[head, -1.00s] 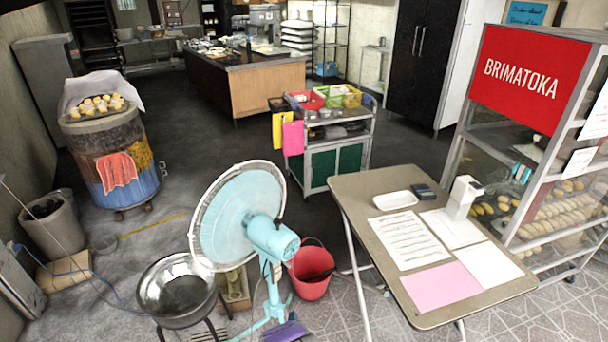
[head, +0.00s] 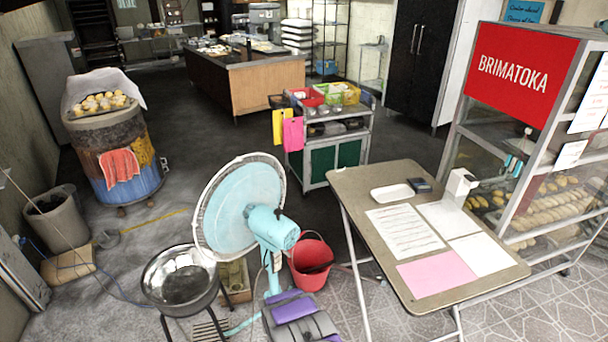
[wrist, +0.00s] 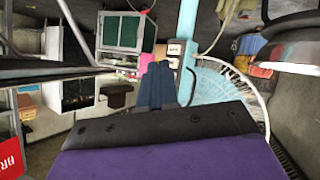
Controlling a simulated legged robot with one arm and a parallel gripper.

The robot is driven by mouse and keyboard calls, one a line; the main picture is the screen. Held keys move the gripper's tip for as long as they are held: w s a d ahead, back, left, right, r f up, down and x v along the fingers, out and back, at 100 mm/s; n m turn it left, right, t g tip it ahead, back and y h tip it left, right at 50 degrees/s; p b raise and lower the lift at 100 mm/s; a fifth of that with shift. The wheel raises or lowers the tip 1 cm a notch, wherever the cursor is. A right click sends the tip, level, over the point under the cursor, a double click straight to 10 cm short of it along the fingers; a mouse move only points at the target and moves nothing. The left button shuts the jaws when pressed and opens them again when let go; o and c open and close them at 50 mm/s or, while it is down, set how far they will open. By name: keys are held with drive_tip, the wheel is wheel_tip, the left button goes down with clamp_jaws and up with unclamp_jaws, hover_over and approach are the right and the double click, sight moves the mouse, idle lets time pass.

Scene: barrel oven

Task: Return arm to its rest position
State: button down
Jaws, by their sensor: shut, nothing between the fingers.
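My arm (head: 300,318), purple and grey, shows at the bottom centre of the head view, in front of the light-blue fan's stand. In the wrist view my gripper (wrist: 156,68) points away from the camera, its two dark fingers together with nothing between them. The purple and black wrist housing fills the lower part of that view. The fingertips do not show clearly in the head view.
The fan (head: 240,208) stands close ahead, with a metal bowl (head: 180,278) left and a red bucket (head: 311,262) behind. A folding table (head: 352,190) with papers is at right. A display rack (head: 455,160) stands beyond it. Grey floor lies open behind the fan.

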drive_tip(key=s+d+r+m+g+y, duration=0.1)
drive_tip(key=s+r+g, duration=0.2)
drive_tip(key=r, duration=0.9)
drive_tip(key=s+d+r+m+g+y, duration=0.1)
drive_tip(key=s+r+g, duration=0.15)
drive_tip(key=r, duration=1.05)
drive_tip(key=s+d+r+g+h, duration=0.1)
drive_tip(key=s+d+r+g, duration=0.1)
drive_tip(key=s+d+r, duration=0.4)
drive_tip(key=s+d+r+g, duration=0.2)
drive_tip(key=s+r, duration=0.5)
drive_tip(key=s, duration=0.2)
drive_tip(key=s+d+r+m+g, duration=0.1)
drive_tip(key=s+d+r, duration=0.2)
drive_tip(key=s, duration=0.7)
drive_tip(key=s+d+r+g+h, duration=0.1)
drive_tip(key=s+d+r+g, duration=0.1)
drive_tip(key=s, duration=0.8)
drive_tip(key=s+d+r+m+g, duration=0.1)
drive_tip(key=s+d+r, duration=0.3)
drive_tip(key=s, duration=0.6)
drive_tip(key=shift+d+m+g+h, duration=0.3)
drive_tip(key=shift+d+g, duration=0.05)
drive_tip(key=shift+d, duration=0.3)
drive_tip(key=shift+s+r, duration=0.1)
